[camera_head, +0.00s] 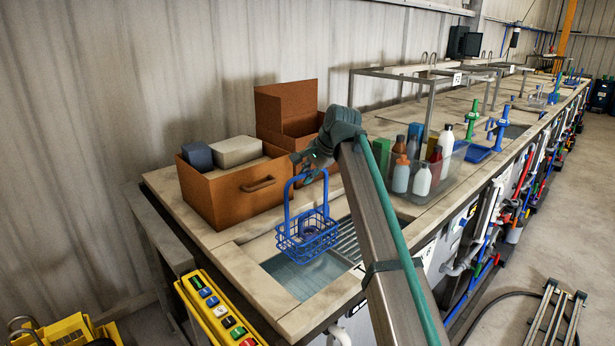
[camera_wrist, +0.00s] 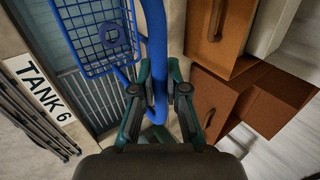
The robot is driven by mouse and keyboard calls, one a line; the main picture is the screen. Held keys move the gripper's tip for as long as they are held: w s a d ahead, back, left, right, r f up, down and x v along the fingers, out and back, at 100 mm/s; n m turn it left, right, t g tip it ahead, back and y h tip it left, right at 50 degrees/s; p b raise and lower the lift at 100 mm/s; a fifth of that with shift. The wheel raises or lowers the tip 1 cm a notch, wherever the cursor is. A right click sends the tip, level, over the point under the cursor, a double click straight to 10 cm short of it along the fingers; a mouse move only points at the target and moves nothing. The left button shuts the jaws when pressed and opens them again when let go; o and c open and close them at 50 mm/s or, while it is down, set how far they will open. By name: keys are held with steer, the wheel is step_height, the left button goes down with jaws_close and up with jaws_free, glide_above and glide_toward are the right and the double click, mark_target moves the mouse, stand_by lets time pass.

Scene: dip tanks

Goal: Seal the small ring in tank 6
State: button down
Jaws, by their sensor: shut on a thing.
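My gripper (camera_head: 311,168) is shut on the handle of a blue wire basket (camera_head: 308,240). It also shows at the handle in the wrist view (camera_wrist: 158,92). The basket hangs roughly upright over the opening of a tank (camera_head: 290,277) at the near end of the bench; whether its bottom touches the liquid, I cannot tell. A small blue ring (camera_wrist: 113,36) lies inside the basket in the wrist view. A sign reading "TANK 6" (camera_wrist: 38,88) is beside the grated tank in that view.
An open brown box (camera_head: 228,200) with grey blocks stands left of the basket, with another brown box (camera_head: 285,110) behind. A clear bin (camera_head: 420,180) of bottles is to the right. A yellow button panel (camera_head: 215,310) hangs at the near left.

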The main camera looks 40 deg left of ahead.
mark_target(314, 236)
step_height(314, 236, down, 24)
steer(key=b, duration=0.7)
steer(key=shift+r, duration=0.15)
stand_by(0.6)
steer(key=shift+w+d, duration=0.1)
steer(key=shift+w, duration=1.15)
steer(key=shift+s+a+p, duration=0.15)
steer(key=shift+s, duration=1.05)
steer(key=shift+s+a+p, duration=0.15)
steer(key=shift+s, duration=1.05)
steer(key=shift+w+d, duration=0.1)
steer(key=shift+w, duration=1.1)
